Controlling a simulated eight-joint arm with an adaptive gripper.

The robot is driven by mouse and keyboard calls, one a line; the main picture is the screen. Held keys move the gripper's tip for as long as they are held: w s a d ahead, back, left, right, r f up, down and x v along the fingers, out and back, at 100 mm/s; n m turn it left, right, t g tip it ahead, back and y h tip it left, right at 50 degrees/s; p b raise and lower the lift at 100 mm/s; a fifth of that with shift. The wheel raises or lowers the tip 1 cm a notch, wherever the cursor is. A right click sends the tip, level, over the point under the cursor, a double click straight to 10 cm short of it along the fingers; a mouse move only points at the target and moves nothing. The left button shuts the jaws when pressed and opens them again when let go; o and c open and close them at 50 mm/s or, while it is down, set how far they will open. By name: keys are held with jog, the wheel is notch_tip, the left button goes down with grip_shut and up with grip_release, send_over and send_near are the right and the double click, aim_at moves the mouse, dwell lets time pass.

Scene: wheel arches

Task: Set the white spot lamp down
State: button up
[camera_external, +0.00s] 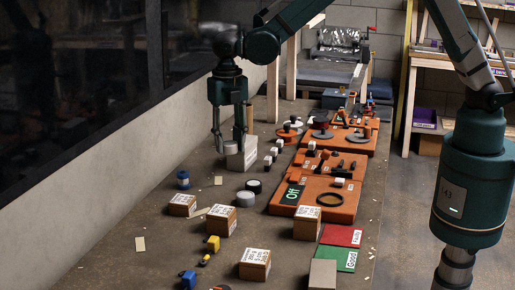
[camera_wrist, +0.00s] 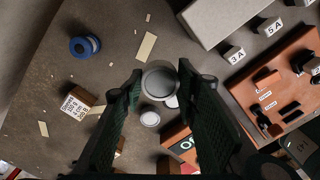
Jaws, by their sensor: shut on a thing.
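The white spot lamp (camera_wrist: 160,80) is a pale round disc between my fingertips in the wrist view. My gripper (camera_wrist: 161,84) is shut on it, with one dark green finger on each side. In the external view my gripper (camera_external: 230,141) points down over the bench, in front of or beside a pale block (camera_external: 242,158). The lamp is small and hard to make out there. The gap between lamp and bench cannot be told.
Two round discs (camera_external: 245,199) lie on the bench nearer the camera. A blue spool (camera_external: 183,179) and labelled cardboard boxes (camera_external: 222,220) stand around. Orange panels (camera_external: 320,198) with small parts line the right side. Bare bench (camera_wrist: 115,45) shows left of my gripper.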

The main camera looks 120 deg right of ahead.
jog(key=shift+w+d, duration=0.1)
jog(key=shift+w, duration=0.2)
send_over(229, 182)
jog(key=shift+f+b, duration=0.3)
jog(key=shift+f, duration=2.8)
jog(key=shift+f, duration=1.9)
jog(key=shift+f+b, duration=0.2)
jog(key=shift+b, duration=0.15)
jog(key=o, duration=0.9)
jog(key=shift+r, duration=0.1)
